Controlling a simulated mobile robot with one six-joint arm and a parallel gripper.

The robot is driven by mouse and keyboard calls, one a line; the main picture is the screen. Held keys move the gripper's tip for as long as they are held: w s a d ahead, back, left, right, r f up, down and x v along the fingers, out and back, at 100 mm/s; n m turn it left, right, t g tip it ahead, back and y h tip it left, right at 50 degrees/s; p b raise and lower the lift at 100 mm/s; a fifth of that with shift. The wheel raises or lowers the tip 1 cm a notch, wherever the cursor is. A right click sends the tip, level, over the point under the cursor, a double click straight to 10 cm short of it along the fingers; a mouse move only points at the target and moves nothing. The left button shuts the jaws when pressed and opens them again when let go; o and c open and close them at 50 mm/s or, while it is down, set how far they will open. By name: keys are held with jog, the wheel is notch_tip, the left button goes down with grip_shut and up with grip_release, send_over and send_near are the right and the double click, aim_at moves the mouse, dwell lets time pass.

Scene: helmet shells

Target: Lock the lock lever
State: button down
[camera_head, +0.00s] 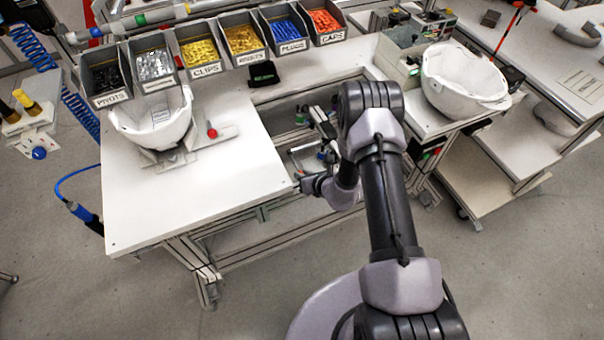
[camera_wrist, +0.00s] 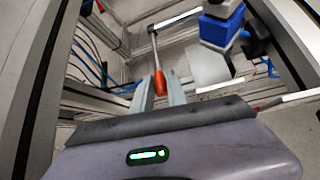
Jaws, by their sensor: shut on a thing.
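The lock lever (camera_wrist: 153,48) shows in the wrist view as a thin metal rod with an orange-red grip (camera_wrist: 160,84) at its near end. My gripper (camera_wrist: 158,88) has its two grey fingers on either side of this grip and is shut on it. The rod runs up and away from the fingers toward a metal bar. In the head view my gripper (camera_head: 303,178) is low at the table's inner edge, partly hidden by my arm. I cannot make out the lever's grip there.
A blue and white device (camera_wrist: 221,25) is right of the lever, with blue cables nearby. Frame rails flank my gripper. White helmet shells stand left (camera_head: 152,118) and right (camera_head: 463,78). Labelled part bins (camera_head: 205,70) line the back. The white tabletop (camera_head: 185,205) is clear in front.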

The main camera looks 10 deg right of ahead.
jog(key=shift+w+r, duration=0.1)
jog(key=shift+r, duration=0.05)
dwell(0.3)
jog(key=c, duration=1.6)
grip_release()
jog(key=p+v, duration=0.3)
jog(key=v, duration=1.4)
jog(key=shift+r, duration=0.25)
